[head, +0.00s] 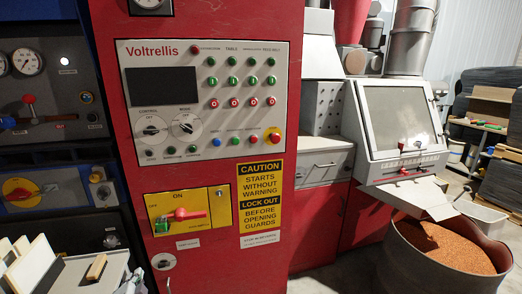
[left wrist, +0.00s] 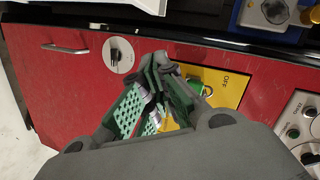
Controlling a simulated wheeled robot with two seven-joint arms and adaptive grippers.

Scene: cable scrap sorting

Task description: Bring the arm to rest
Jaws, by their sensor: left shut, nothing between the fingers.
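My left gripper (left wrist: 163,64) shows in the left wrist view, its green-padded fingers closed together with nothing seen between them. It is in front of a red cabinet (left wrist: 60,85) and partly covers a yellow switch panel (left wrist: 228,88) marked OFF. Whether it touches the panel cannot be told. In the head view the yellow switch panel (head: 205,222) is in plain sight, with a red handle (head: 188,214) lying level and pointing right, below the word ON. I cannot make out either gripper clearly in the head view.
A control panel (head: 250,115) with buttons and dials is above the switch. A blue-black gauge console (head: 45,100) stands at the left, with pale upright boards (head: 35,265) below. A bin (head: 400,262) of copper-coloured granules stands at the right under a chute.

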